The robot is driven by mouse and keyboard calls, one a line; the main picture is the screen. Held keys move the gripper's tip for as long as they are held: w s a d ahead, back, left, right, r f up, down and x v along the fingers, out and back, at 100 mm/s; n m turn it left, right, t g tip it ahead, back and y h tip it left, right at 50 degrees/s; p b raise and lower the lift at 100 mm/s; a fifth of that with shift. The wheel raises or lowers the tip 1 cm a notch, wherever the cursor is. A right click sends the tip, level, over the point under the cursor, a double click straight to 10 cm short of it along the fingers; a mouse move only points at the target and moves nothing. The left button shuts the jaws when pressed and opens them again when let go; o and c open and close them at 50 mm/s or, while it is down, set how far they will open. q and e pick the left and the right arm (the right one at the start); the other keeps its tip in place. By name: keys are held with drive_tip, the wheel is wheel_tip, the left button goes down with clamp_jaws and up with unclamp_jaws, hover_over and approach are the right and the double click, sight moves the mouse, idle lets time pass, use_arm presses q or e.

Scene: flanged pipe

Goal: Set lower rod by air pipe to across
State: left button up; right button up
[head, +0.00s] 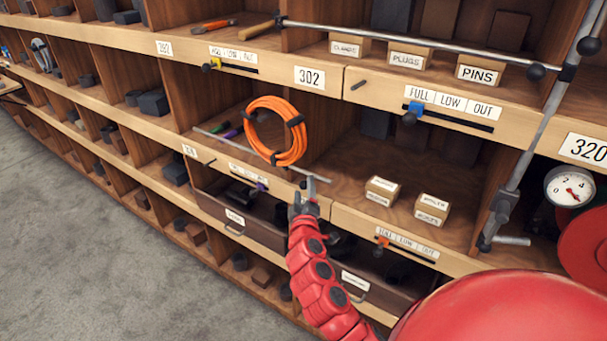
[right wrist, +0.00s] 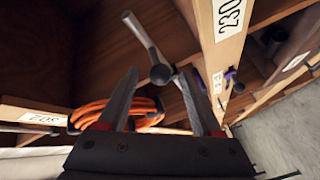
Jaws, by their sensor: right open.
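My left gripper is not in view.
An upper rod (head: 410,44) with a dark ball end (head: 537,72) crosses the upper shelf. Sliders, labelled small boxes (head: 432,209) and a pressure gauge (head: 569,186) are nearby. Drawers (head: 240,226) lie below. Grey floor (head: 90,240) is clear at left.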

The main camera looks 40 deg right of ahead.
drive_tip(key=p+x, duration=0.1)
drive_tip(key=x, duration=0.3)
drive_tip(key=shift+w+d+r, duration=0.1)
drive_tip(key=shift+w+d, duration=0.15)
drive_tip(key=shift+w, duration=0.05)
drive_tip(key=shift+w+d, duration=0.2)
drive_tip(key=shift+w, duration=0.25)
drive_tip(key=shift+c, duration=0.3)
clamp_jaws()
idle(0.6)
